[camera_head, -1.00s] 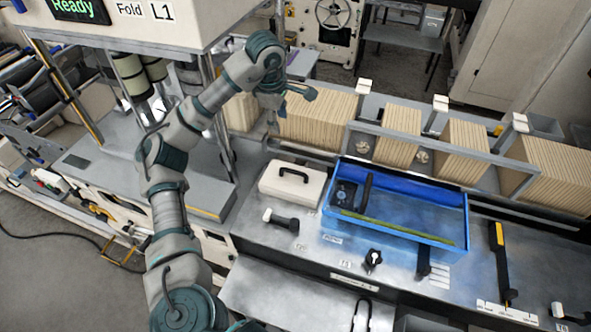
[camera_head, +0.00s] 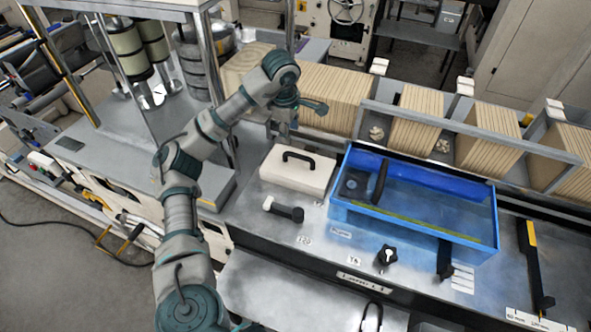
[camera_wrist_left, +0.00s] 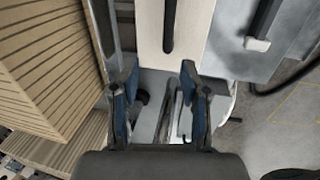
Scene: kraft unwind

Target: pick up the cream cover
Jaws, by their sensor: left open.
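The cream cover (camera_head: 284,178) is a flat, pale box-like lid with a black arched handle (camera_head: 299,156) on top. It lies on the grey metal bench, left of the blue tray. My left gripper (camera_head: 283,133) hangs just behind the cover, pointing down, partly hidden by its own wrist. In the left wrist view its two blue-padded fingers (camera_wrist_left: 159,78) are apart with nothing between them. The cream cover (camera_wrist_left: 198,28) with its dark handle (camera_wrist_left: 169,25) shows beyond the fingertips at the top of that view. My right gripper is not in view.
The blue tray (camera_head: 415,233) stands close right of the cover. A black-and-white lever (camera_head: 285,210) sits in front of it. Stacked brown cardboard (camera_head: 328,95) stands behind, and a metal post (camera_head: 290,25) rises behind my wrist.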

